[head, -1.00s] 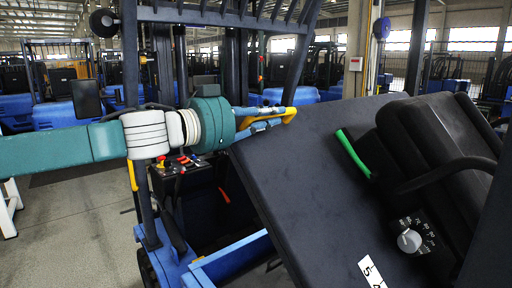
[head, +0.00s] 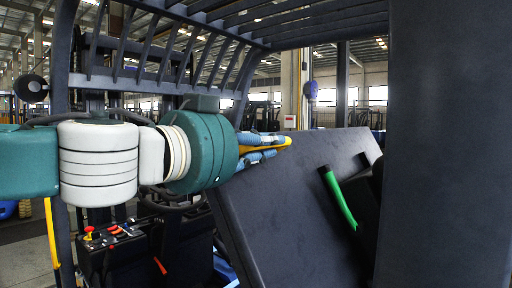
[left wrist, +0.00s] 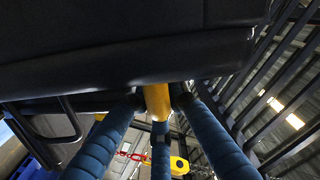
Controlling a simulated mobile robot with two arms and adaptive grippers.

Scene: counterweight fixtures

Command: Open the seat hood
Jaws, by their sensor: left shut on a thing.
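The seat hood (head: 290,200) is a dark flat panel standing raised and tilted on the forklift in the head view. It carries a green bar (head: 338,197), with part of the dark seat behind it. A yellow handle (head: 283,143) is at the hood's upper left edge. My left gripper (head: 264,147), with blue padded fingers, is shut on this handle. In the left wrist view the yellow handle (left wrist: 157,100) sits between the blue fingers, under the dark hood edge (left wrist: 120,62). Most of the seat is hidden. My right gripper is not in view.
A wide dark post (head: 445,150) fills the right of the head view, close by. The barred overhead guard (head: 240,25) spans above my left arm. A control panel with a red button (head: 100,236) stands below the arm. Other forklifts stand in the hall behind.

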